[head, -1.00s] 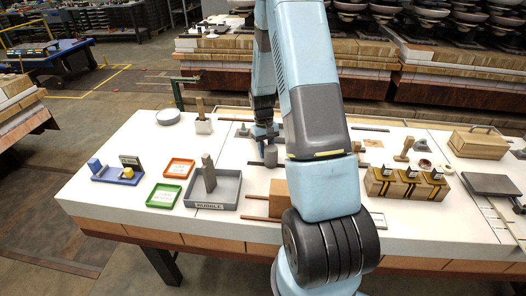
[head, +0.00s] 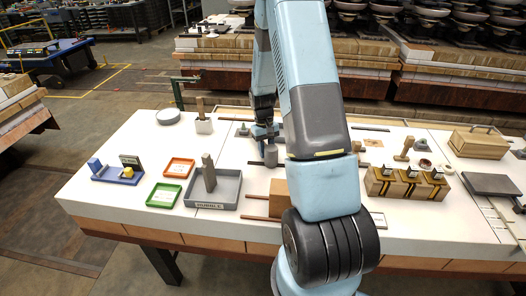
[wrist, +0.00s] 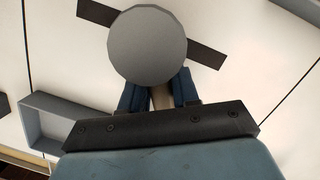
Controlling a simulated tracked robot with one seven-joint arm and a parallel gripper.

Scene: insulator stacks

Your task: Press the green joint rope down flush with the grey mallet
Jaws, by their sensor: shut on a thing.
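My gripper (wrist: 160,95) is shut on the pale handle of the grey mallet (wrist: 147,45). The mallet's round grey head fills the upper middle of the wrist view. In the head view the mallet head (head: 271,158) hangs below my gripper (head: 265,134), over the middle of the white table. A dark flat strip (wrist: 97,12) runs behind the head in the wrist view, showing on both sides of it. I cannot tell whether the head touches the strip. I cannot make out the green joint rope; my arm and the mallet hide part of the table.
A grey rubble tray (head: 228,205) with a block stands left of the mallet, beside green (head: 163,196) and orange (head: 179,168) trays. Brown rods (head: 258,196) lie in front. A wooden block with several yellow-black pieces (head: 405,187) stands right. White table is bare between these things.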

